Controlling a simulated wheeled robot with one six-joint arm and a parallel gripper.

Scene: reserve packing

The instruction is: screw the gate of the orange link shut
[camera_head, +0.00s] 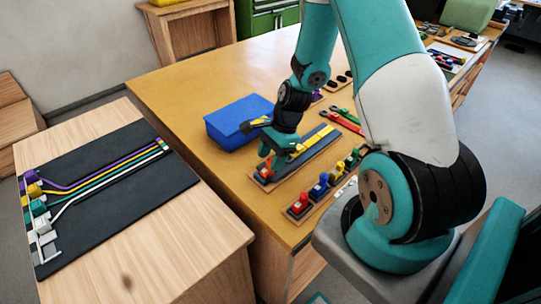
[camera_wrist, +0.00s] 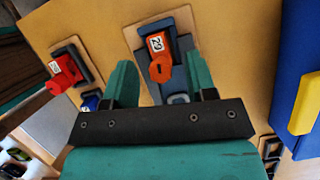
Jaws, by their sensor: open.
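The orange link (camera_wrist: 160,68), with a white tag reading 29, sits on a dark grey piece on a wooden board (camera_wrist: 135,40). It also shows in the head view (camera_head: 264,173), at the near left end of its board. My gripper (camera_wrist: 161,65) is open, with one teal finger on each side of the orange link and nothing clamped. A grey loop (camera_wrist: 179,99) lies just below the link, partly hidden by my gripper. I cannot tell the state of the link's gate.
A red tagged piece (camera_head: 300,205) and a blue one (camera_head: 318,190) stand in a row nearby. A blue bin (camera_head: 225,133) is close behind my gripper. A dark mat (camera_head: 110,205) with coloured straps lies on a separate table at left. The table's far left is clear.

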